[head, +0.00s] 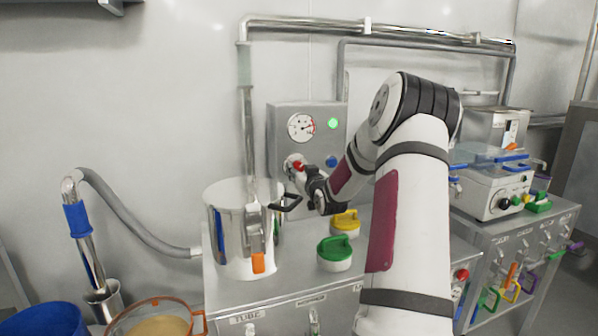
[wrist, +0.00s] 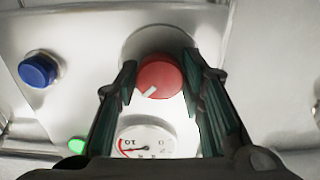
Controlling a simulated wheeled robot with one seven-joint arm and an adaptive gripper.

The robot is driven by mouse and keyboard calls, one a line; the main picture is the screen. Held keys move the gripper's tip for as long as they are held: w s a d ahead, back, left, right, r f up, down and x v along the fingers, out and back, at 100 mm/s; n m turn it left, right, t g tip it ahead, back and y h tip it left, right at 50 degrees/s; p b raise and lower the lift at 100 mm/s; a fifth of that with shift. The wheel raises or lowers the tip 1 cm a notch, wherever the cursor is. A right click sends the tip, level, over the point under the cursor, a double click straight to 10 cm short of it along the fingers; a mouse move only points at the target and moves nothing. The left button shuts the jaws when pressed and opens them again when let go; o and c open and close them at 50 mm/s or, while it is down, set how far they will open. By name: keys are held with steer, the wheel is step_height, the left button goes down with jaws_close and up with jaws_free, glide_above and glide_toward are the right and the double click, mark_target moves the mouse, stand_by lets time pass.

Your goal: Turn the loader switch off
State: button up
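The loader switch appears to be the red rotary knob (wrist: 158,78) with a white pointer mark, on a metal control panel (head: 279,124). In the wrist view its pointer aims down and to the left. The knob also shows in the head view (head: 298,166), partly hidden by my gripper. My gripper (wrist: 160,72) is open, with its two dark fingers on either side of the knob; a gap shows at the left finger, and I cannot tell whether the right one touches. A green lamp (head: 333,123) on the panel is lit.
A gauge (head: 301,127) and a blue button (head: 331,161) share the panel. A steel vessel (head: 227,225) with an orange-tipped latch stands below left of the gripper. Green-topped (head: 335,254) and yellow-topped (head: 345,222) caps sit on the bench below my arm.

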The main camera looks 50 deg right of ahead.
steer(key=shift+c, duration=0.6)
steer(key=shift+n+b, duration=0.3)
steer(key=shift+b, duration=0.05)
steer(key=n+b, duration=0.9)
steer(key=b, duration=0.1)
steer(key=shift+f+b, duration=0.15)
steer(key=shift+b, duration=0.2)
steer(key=n+b, duration=0.3)
steer(key=b, duration=0.1)
steer(key=shift+n, duration=0.3)
steer(key=n+b, duration=0.4)
steer(key=b, duration=0.1)
steer(key=shift+d+n, duration=0.1)
steer(key=shift+n, duration=0.3)
steer(key=shift+r, duration=0.2)
